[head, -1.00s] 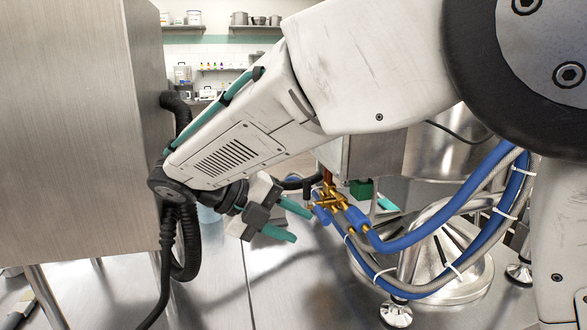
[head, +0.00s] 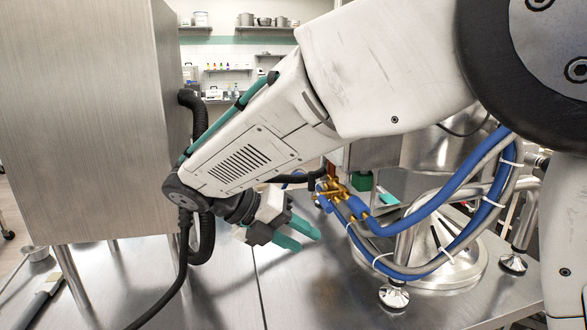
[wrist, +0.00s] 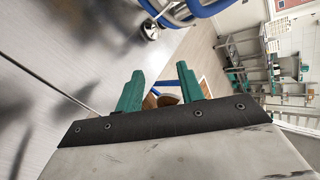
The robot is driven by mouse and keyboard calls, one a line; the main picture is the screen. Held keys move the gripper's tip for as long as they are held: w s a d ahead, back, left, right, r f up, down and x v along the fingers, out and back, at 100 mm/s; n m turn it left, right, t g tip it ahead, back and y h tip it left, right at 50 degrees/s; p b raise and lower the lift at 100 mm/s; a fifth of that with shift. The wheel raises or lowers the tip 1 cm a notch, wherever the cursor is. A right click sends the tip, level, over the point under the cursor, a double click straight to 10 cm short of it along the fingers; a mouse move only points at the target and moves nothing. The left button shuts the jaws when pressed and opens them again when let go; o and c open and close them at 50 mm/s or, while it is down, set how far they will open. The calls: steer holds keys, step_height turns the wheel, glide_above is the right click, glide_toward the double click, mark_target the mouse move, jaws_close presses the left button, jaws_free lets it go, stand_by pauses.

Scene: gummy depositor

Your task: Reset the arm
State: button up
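My gripper (head: 308,234) has two teal fingers and hangs at the end of my white arm, above the steel table (head: 225,290). In the head view the fingers point to the right and stand apart, with nothing between them. In the wrist view my gripper (wrist: 160,92) also shows both fingers spread with a gap and no object held. The fingers are left of the brass fittings (head: 332,190) and blue hoses, apart from them in the picture.
A large steel cabinet (head: 85,130) on legs stands at the left. A steel machine base (head: 440,262) with feet and looping blue hoses (head: 440,210) stands at the right. A flat-bladed tool (head: 42,295) lies at the front left. The middle of the table is clear.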

steer(key=s+d+m+y, duration=0.5)
steer(key=s+d+m, duration=0.5)
steer(key=m, duration=0.7)
steer(key=s+d+m+y, duration=0.5)
steer(key=s+d+m, duration=0.6)
steer(key=d+m, duration=0.5)
steer(key=shift+s+f+m+g, duration=0.25)
steer(key=shift+m+g, duration=0.15)
